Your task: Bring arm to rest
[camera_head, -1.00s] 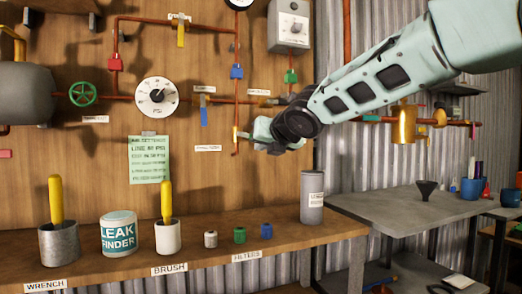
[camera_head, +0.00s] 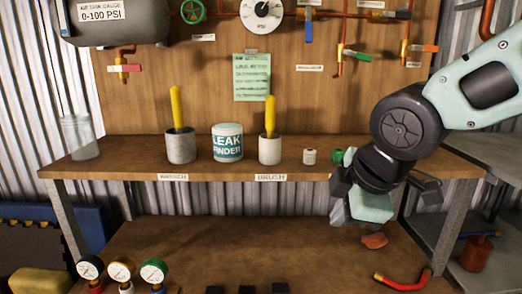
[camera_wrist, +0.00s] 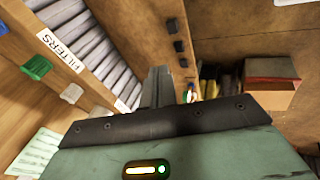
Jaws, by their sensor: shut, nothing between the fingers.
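My arm comes in from the right in the head view. My gripper (camera_head: 362,205) hangs at its end in front of the right part of the upper shelf (camera_head: 215,172), over the lower bench. In the wrist view its fingers (camera_wrist: 157,75) are together with nothing between them. The fingertips are hard to make out in the head view. The arm and gripper hide part of the shelf's right end.
The upper shelf holds a glass jar (camera_head: 79,138), a wrench cup (camera_head: 181,148), a leak finder can (camera_head: 227,146), a brush cup (camera_head: 270,151) and small filters (camera_head: 310,156).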

